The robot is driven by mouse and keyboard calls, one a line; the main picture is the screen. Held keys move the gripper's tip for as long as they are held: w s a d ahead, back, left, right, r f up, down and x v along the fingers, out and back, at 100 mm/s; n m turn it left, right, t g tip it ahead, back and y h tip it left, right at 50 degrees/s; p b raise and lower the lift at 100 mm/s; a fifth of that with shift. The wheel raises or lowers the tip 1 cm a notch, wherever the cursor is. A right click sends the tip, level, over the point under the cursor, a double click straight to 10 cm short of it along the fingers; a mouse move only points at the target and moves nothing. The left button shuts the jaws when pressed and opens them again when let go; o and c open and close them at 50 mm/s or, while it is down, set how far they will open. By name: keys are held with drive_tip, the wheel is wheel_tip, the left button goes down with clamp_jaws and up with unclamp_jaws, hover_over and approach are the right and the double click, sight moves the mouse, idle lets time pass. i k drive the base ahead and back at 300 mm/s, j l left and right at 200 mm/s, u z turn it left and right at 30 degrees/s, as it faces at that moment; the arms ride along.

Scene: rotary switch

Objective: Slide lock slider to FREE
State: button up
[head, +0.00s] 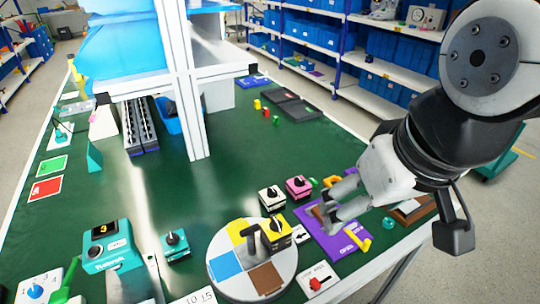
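A small white plate with a red knob (318,282) lies at the front edge of the table. It may be the lock slider, but its lettering and the knob's setting are too small to read. My gripper (326,206) hangs above the purple plate (340,240), well up and to the right of the red knob and apart from it. Its grey fingers appear spread with nothing between them. The purple plate reads OPEN and carries a yellow handle (361,240); my fingers hide part of it.
A round disc (225,291) with coloured sectors and a dark upright handle (252,240) stands left of the red knob. Black-knobbed boxes in white (272,198), pink (298,187) and teal (175,245) stand nearby. A white shelf post (185,90) rises behind. Green tabletop is clear at middle left.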

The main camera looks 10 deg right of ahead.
sight(315, 285)
drive_tip(key=k, duration=0.9)
drive_tip(key=j+z, duration=0.1)
drive_tip(key=j, duration=0.1)
